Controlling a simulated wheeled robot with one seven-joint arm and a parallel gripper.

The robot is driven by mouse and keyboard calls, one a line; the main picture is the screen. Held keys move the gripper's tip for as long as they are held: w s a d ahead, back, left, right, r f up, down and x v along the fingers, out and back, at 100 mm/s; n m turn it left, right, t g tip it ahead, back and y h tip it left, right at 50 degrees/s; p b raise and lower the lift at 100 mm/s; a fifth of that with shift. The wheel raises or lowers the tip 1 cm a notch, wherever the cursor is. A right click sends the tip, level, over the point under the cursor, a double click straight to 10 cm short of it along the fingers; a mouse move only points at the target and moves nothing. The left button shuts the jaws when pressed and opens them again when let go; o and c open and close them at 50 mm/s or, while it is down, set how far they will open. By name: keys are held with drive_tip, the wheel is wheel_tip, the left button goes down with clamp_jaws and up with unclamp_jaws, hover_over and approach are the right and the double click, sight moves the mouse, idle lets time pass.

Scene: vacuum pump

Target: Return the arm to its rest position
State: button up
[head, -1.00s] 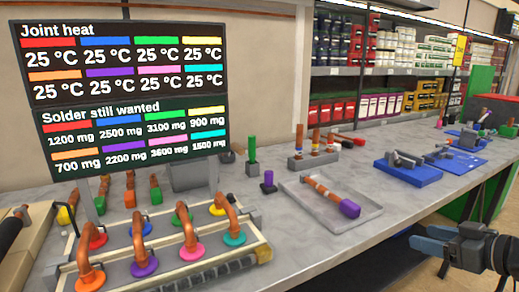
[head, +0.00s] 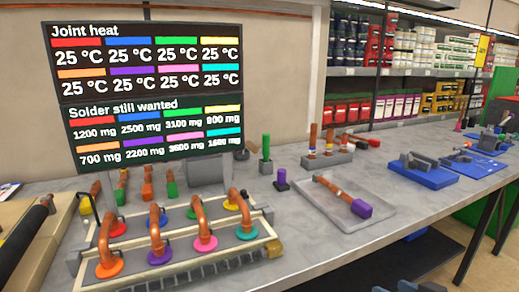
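Only a small part of my gripper (head: 408,288) shows, as blue and grey pieces at the bottom edge of the head view, right of centre. It is in front of the workbench, over the floor, and apart from everything on the bench. Its fingers are mostly cut off by the frame, so I cannot tell whether it is open or shut. No held object is visible. The rest of my arm is out of view.
The grey workbench (head: 330,235) carries a fixture (head: 180,258) with several copper pipe joints, a tray (head: 385,200) with a purple-ended pipe (head: 343,194), blue-based vises (head: 425,175) and a display board (head: 150,95). Floor in front of the bench is open.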

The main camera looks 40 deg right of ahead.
drive_tip(key=s+a+f, duration=0.2)
drive_tip(key=s+a, duration=0.1)
drive_tip(key=a, duration=0.5)
drive_tip(key=s+a+f, duration=0.1)
drive_tip(key=s+a, duration=0.2)
drive_tip(key=a, duration=0.4)
drive_tip(key=s+a+r+n+t+y, duration=0.2)
drive_tip(key=s+a+r+n+y, duration=0.1)
drive_tip(key=s+a+r+n, duration=0.2)
drive_tip(key=s+a+r, duration=0.2)
drive_tip(key=s+a, duration=0.2)
drive_tip(key=a, duration=0.1)
drive_tip(key=shift+s+r+t+y, duration=0.2)
drive_tip(key=shift+t+y, duration=0.1)
drive_tip(key=shift+t, duration=0.1)
